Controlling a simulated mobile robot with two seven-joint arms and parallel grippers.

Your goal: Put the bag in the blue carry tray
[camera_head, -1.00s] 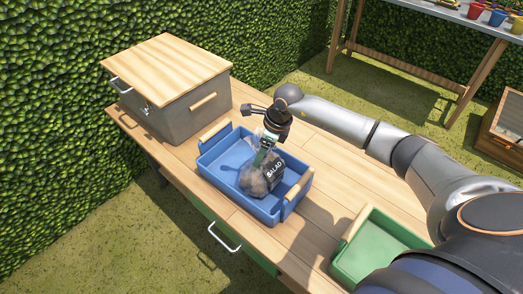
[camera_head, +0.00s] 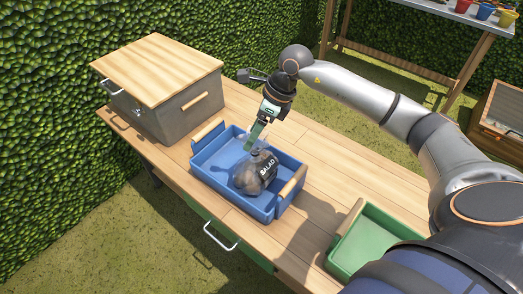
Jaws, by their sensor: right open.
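The bag (camera_head: 257,172) is clear with a dark label reading "SALAD". It rests inside the blue carry tray (camera_head: 225,183), toward its right end. The tray stands on the wooden table and has a wooden handle at each end. My right gripper (camera_head: 250,143) is open just above the bag's top, its fingers pointing down. It appears free of the bag. My left gripper is not in view.
A grey box with a wooden lid (camera_head: 160,75) stands behind the tray at the table's far left. A green tray (camera_head: 365,240) sits at the near right. Bare tabletop (camera_head: 315,150) lies right of the blue tray. A hedge stands behind.

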